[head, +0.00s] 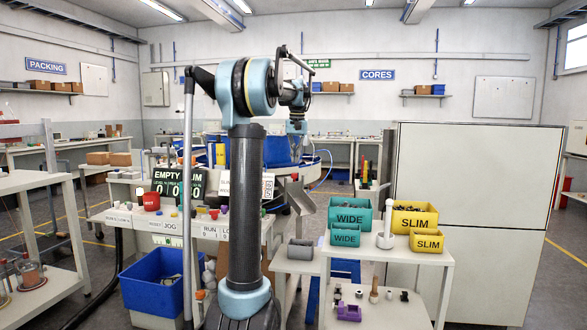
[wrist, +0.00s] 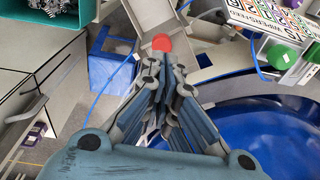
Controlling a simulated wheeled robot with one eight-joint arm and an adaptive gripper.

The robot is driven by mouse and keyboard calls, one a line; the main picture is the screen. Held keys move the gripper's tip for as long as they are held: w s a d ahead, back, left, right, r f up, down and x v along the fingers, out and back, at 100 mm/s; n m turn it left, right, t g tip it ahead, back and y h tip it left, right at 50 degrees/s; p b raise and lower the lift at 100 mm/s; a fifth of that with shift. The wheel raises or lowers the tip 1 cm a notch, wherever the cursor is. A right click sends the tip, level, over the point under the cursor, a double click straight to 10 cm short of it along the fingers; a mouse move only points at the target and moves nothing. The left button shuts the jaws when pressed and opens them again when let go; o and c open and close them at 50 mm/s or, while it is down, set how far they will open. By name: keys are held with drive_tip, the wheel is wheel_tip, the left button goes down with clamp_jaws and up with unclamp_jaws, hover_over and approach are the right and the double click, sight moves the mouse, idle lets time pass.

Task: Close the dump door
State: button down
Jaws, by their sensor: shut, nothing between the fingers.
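My gripper (wrist: 165,70) is shut and empty in the wrist view, its fingers drawn together in the middle. A red knob (wrist: 162,43) shows just past the fingertips; I cannot tell whether they touch it. It sits beside a grey metal chute (wrist: 150,14), which also shows in the head view (head: 300,197). The blue bowl (wrist: 270,130) lies to the right of and below the fingers. I cannot make out the dump door itself for certain, nor how far it stands open. In the head view, my gripper (head: 297,150) hangs in front of the blue bowl, above the chute.
Teal WIDE bins (head: 350,215) and yellow SLIM bins (head: 415,218) stand on a white table to the right. A large pale cabinet (head: 480,180) blocks the right side.

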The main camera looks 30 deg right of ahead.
wheel_tip(320, 180, up, 9)
drive_tip(key=s+a+f+n, duration=0.1)
drive_tip(key=s+a+f, duration=0.35)
drive_tip(key=a, duration=0.45)
drive_tip(key=s+a+f+n, duration=0.25)
drive_tip(key=a+f, duration=0.25)
drive_tip(key=a, duration=0.3)
drive_tip(key=s+a+f+n, duration=0.1)
drive_tip(key=s+a+f, duration=0.4)
drive_tip(key=a, duration=0.4)
drive_tip(key=s+a+f+n, duration=0.1)
drive_tip(key=s+a+f, duration=0.3)
drive_tip(key=f, duration=0.5)
drive_tip(key=s+a+f+n, duration=0.1)
drive_tip(key=s+a+f, duration=0.4)
drive_tip(key=s+f, duration=0.4)
drive_tip(key=s+a+f+n+t, duration=0.1)
drive_tip(key=s+a+f, duration=0.4)
drive_tip(key=f, duration=0.4)
drive_tip(key=shift+s+f+n, duration=0.25)
drive_tip(key=shift+s+n, duration=0.1)
drive_tip(key=shift+s, duration=0.5)
drive_tip(key=shift+w, duration=0.1)
drive_tip(key=shift+w+f, duration=0.2)
drive_tip(key=shift+w, duration=0.15)
